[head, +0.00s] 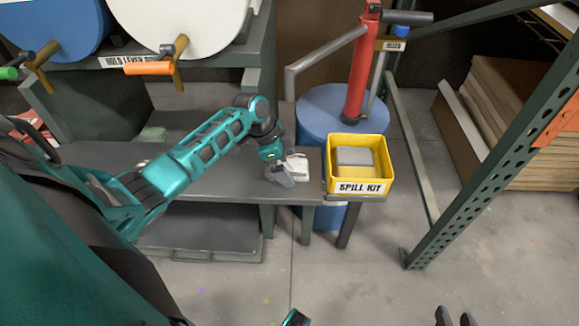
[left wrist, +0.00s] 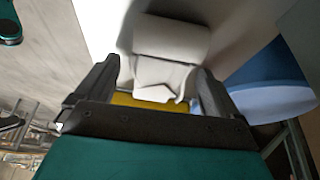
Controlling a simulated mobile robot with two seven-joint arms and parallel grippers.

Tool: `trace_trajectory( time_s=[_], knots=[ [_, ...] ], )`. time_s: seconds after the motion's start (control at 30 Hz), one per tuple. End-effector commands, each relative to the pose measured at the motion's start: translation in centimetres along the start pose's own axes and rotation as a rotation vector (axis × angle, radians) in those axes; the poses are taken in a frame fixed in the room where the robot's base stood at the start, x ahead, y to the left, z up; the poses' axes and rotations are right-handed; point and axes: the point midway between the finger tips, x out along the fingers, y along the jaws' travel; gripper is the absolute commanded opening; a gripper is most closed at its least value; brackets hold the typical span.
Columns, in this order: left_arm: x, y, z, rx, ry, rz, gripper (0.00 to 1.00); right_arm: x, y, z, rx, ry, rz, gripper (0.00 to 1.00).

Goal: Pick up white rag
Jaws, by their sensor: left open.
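The white rag (head: 297,168) lies folded on the right end of the grey shelf, just left of the yellow bin. My left gripper (head: 282,174) is down at the rag's left and front side, partly covering it. In the left wrist view the rag (left wrist: 170,45) lies ahead of and partly between the two fingers of the left gripper (left wrist: 157,72). These fingers are spread apart, and I cannot tell whether they touch the cloth. Two dark fingertips of my right gripper (head: 456,318) show apart at the bottom edge, with nothing seen between them.
The yellow spill kit bin (head: 343,186) holds grey pads, right of the rag. A blue drum (head: 312,112) with a red pump (head: 361,70) stands behind. A green rack post (head: 480,175) rises at the right. Floor (head: 370,265) in front is clear.

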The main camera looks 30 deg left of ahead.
Motion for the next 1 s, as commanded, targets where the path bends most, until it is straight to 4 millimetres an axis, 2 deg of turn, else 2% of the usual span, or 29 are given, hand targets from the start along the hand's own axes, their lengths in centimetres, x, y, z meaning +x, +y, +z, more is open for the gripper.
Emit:
trace_trajectory(
  time_s=[0.33, 0.9, 1.0],
  knots=[
    [0.09, -0.03, 0.03, 0.001, 0.000, -0.001, 0.96, -0.03, 0.04, -0.09, -0.003, 0.001, 0.000, 0.37],
    [0.10, -0.02, 0.04, 0.001, 0.000, -0.001, 0.41, -0.01, -0.05, -0.18, 0.001, 0.003, -0.001, 0.37],
    [0.09, -0.02, 0.03, 0.001, 0.000, -0.001, 0.40, 0.00, -0.08, -0.20, 0.003, 0.004, -0.001, 0.37]
  ],
)
